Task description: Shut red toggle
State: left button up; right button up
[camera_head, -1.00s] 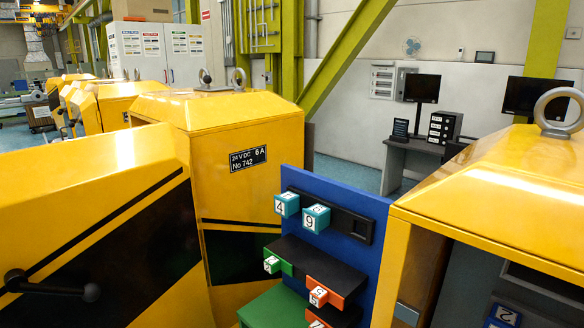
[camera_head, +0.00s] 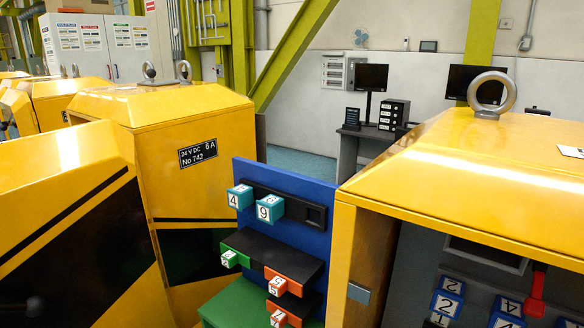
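A red toggle (camera_head: 537,288) shows at the lower right, inside the open yellow cabinet (camera_head: 470,150). It has a red lever that hangs roughly downward from a small dark mount, and its lower end is near the blue numbered cubes. Whether it is on or off I cannot tell. Neither of my grippers is in view.
Blue numbered cubes (camera_head: 447,297) sit beside the toggle. A blue panel (camera_head: 300,190) left of the cabinet carries teal cubes (camera_head: 270,208), a green cube (camera_head: 232,258) and orange cubes (camera_head: 284,283). A yellow door (camera_head: 70,220) with a black handle stands at left.

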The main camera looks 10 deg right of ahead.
aim_at(534, 308)
jog(key=j+z, duration=0.1)
jog(key=z, duration=0.4)
jog(key=j+z, duration=0.15)
jog(key=z, duration=0.35)
jog(key=j+z, duration=0.2)
jog(key=z, duration=0.3)
jog(key=j+z, duration=0.15)
jog(key=z, duration=0.35)
jog(key=i, duration=0.05)
